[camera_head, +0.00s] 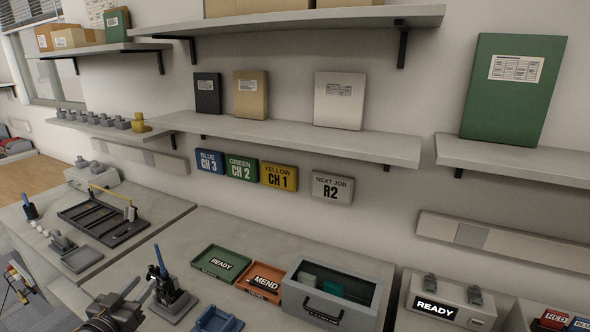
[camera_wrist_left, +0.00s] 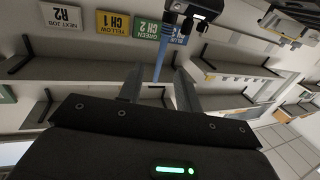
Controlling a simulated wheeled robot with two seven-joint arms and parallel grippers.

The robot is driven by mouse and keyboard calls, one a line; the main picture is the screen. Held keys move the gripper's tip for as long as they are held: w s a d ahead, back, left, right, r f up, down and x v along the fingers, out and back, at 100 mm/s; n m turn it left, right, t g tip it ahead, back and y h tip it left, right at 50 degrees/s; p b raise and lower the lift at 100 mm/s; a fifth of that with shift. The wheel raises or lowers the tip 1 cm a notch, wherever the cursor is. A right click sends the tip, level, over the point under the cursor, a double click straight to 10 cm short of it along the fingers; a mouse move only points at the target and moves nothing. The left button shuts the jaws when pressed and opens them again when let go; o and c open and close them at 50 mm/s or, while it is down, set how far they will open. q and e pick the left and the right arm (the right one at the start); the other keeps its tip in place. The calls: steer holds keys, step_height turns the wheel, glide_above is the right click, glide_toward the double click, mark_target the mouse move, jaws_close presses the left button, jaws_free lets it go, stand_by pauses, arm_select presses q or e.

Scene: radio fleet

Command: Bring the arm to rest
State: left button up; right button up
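My left gripper (camera_head: 138,290) is at the lower left of the head view, over the front of the grey counter (camera_head: 195,222). In the left wrist view its two fingers (camera_wrist_left: 158,84) stand apart, with no object clearly held between them. A dark radio (camera_head: 160,283) with a blue antenna stands upright in a dark holder just right of the gripper. In the left wrist view the blue antenna (camera_wrist_left: 161,55) lines up with the gap between the fingers; I cannot tell whether it touches. My right gripper is in neither view.
A green READY tray (camera_head: 208,257), an orange MEND tray (camera_head: 255,292) and an open grey drawer (camera_head: 301,275) line the counter. A blue tray (camera_head: 217,320) lies in front. A READY display unit (camera_head: 459,297) stands right. Shelves (camera_head: 290,136) run along the wall above.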

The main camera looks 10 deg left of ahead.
arm_select(q)
steer(key=s+d+f+g+y, duration=0.2)
steer(key=s+d+f+g, duration=0.5)
steer(key=s+d+f, duration=0.55)
steer(key=s+d+f+m+g+h, duration=0.1)
steer(key=s+d+f+g, duration=0.3)
steer(key=s, duration=0.3)
steer(key=s+d+f+m+g+h, duration=0.1)
steer(key=s+d+f+g, duration=0.2)
steer(key=s+d, duration=0.3)
step_height(320, 180, down, 27)
steer(key=s+a+g, duration=0.1)
steer(key=s, duration=0.2)
steer(key=s+a+f+g, duration=0.1)
steer(key=s+a+f, duration=0.2)
steer(key=s+f, duration=1)
steer(key=shift+s+f+g, duration=0.3)
steer(key=shift+s+f, duration=0.1)
steer(key=shift+s, duration=0.65)
steer(key=shift+o, duration=0.3)
steer(key=shift+s+a, duration=0.1)
steer(key=shift+s, duration=0.1)
